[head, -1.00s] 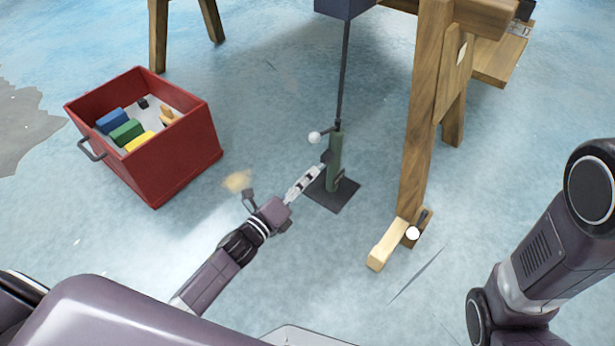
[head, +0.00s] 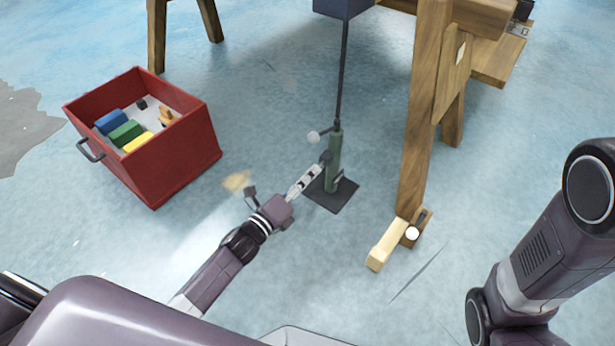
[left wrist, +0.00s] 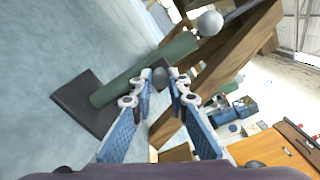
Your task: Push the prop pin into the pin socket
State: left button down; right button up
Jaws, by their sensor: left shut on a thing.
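A green prop post (head: 334,172) stands on a dark square base plate (head: 345,196) on the floor; both also show in the left wrist view, the post (left wrist: 150,68) and the plate (left wrist: 80,98). My left gripper (head: 321,165) reaches the post's left side. It is shut on a dark round knob, which I take for the prop pin (left wrist: 160,78), at its fingertips (left wrist: 168,76). The knob (head: 325,156) lies against the post. The socket is hidden, so how deep the pin sits cannot be told. My right gripper is out of view.
A white ball (head: 313,137) juts from the post's top, below a thin rod (head: 343,75). A wooden trestle leg (head: 421,120) with a pale foot block (head: 387,245) stands to the right. A red open box (head: 180,170) holding coloured blocks stands left.

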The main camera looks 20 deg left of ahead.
pick_arm(q)
jog(key=shift+b+x, duration=0.35)
jog(key=shift+x, duration=0.95)
jog(key=c, duration=1.8)
grip_release()
jog(key=shift+d, duration=0.1)
jog(key=shift+s, duration=0.1)
